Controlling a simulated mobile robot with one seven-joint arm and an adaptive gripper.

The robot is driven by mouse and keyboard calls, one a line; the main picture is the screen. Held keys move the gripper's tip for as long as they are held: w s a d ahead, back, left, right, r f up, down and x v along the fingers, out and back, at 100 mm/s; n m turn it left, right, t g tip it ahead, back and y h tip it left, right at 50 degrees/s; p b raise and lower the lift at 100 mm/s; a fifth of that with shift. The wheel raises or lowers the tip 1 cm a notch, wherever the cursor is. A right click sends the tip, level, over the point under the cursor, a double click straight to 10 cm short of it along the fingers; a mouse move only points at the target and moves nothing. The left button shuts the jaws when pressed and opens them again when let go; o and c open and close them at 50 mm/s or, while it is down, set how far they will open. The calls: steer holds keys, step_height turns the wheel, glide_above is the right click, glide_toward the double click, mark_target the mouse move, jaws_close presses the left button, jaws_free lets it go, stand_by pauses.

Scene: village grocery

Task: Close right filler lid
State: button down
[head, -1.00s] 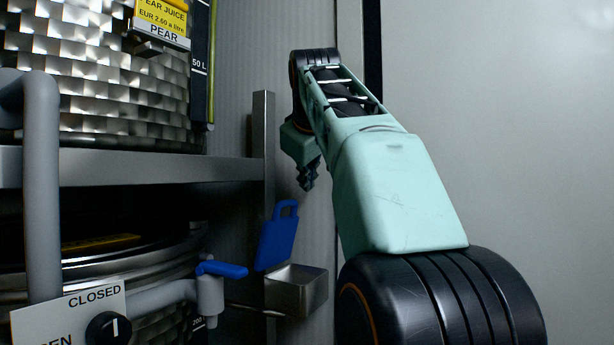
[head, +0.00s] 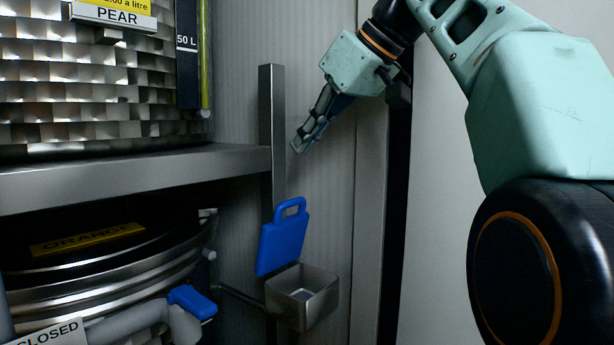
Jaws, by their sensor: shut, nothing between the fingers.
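The filler lid (head: 283,242) is a blue plate with a loop handle at its top. It stands up, tilted slightly, at the back of an open metal box (head: 302,297), whose inside shows. My gripper (head: 298,146) is shut and empty. In the picture it is above the lid, apart from it, and points down and to the left. Only this one blue lid with a box is in view.
A metal post (head: 272,150) rises behind the lid and meets a steel shelf (head: 130,175) on the left. Below the shelf are an orange juice drum (head: 150,270) and a blue tap handle (head: 193,301).

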steer(key=b, duration=0.1)
glide_above(285, 219)
step_height(285, 219, down, 8)
steer(key=shift+w+f, duration=0.1)
steer(key=shift+s+d+f, duration=0.3)
steer(key=shift+s+d, duration=0.05)
steer(key=shift+d, duration=0.05)
steer(key=shift+f+b, duration=0.1)
steer(key=shift+b, duration=0.4)
